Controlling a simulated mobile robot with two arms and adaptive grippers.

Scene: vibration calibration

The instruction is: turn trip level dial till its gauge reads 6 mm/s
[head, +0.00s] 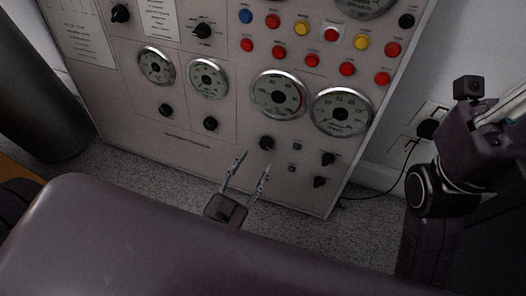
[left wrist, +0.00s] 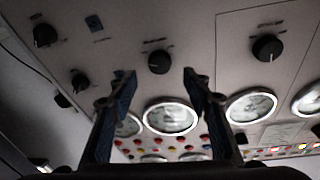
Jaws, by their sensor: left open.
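A black dial (head: 266,142) sits on the panel below a large round gauge (head: 278,95) with a red mark on its face. My left gripper (head: 254,160) is open and empty, its two fingers pointing up at the panel just below this dial. In the left wrist view the same dial (left wrist: 159,62) shows between and beyond the open fingertips of the left gripper (left wrist: 159,76), apart from both. The gauge (left wrist: 170,117) shows below it there. The labels and the gauge readings are too small to read, so I cannot tell which dial is the trip level one.
Other black dials stand close by, at the lower right (head: 328,158) and to the left (head: 210,124). A second large gauge (head: 341,111) is beside the first. Red, yellow and blue buttons fill the panel's upper part. A cable (head: 408,165) hangs from a wall socket at right.

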